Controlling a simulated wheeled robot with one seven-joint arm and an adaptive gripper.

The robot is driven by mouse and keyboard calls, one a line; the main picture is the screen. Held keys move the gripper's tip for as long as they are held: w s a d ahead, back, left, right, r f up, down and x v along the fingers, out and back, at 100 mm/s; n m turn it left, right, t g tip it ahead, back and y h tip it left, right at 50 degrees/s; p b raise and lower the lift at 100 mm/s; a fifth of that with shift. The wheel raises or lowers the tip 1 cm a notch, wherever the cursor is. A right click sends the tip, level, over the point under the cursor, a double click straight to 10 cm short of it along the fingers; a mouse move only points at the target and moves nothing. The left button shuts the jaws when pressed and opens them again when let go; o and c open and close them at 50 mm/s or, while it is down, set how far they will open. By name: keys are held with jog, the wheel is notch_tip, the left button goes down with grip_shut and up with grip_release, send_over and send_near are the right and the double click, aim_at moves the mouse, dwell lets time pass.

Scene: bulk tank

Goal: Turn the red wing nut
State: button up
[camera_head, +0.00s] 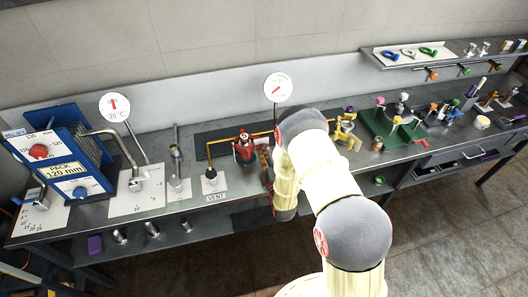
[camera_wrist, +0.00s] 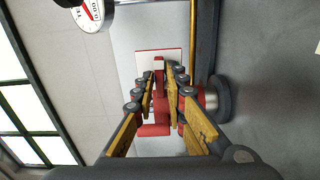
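A red fitting (camera_head: 243,148) with dark parts stands on the bench, left of my arm in the head view. In the wrist view, its red parts (camera_wrist: 153,130) lie under and between my fingers. I cannot clearly pick out the wing nut's outline among them. My gripper (camera_wrist: 162,84) points at this fitting, its two yellow-padded fingers partly apart on either side of a narrow red piece. Whether they touch that piece cannot be told. In the head view my arm hides most of the gripper.
A round gauge (camera_head: 278,87) stands behind the fitting and also shows in the wrist view (camera_wrist: 88,10). A yellow pipe (camera_head: 222,140) runs beside the fitting. A black-knobbed valve (camera_head: 210,176) stands left. A green rack (camera_head: 392,130) stands right. The wall is close behind.

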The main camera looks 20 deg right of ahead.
grip_shut()
jog(key=shift+m+b, duration=0.4)
jog(key=m+b, duration=1.3)
jog(key=m, duration=0.3)
jog(key=shift+s+f+m, duration=0.1)
jog(key=shift+m, duration=0.2)
dwell(0.5)
jog(key=shift+o, duration=2.3)
grip_release()
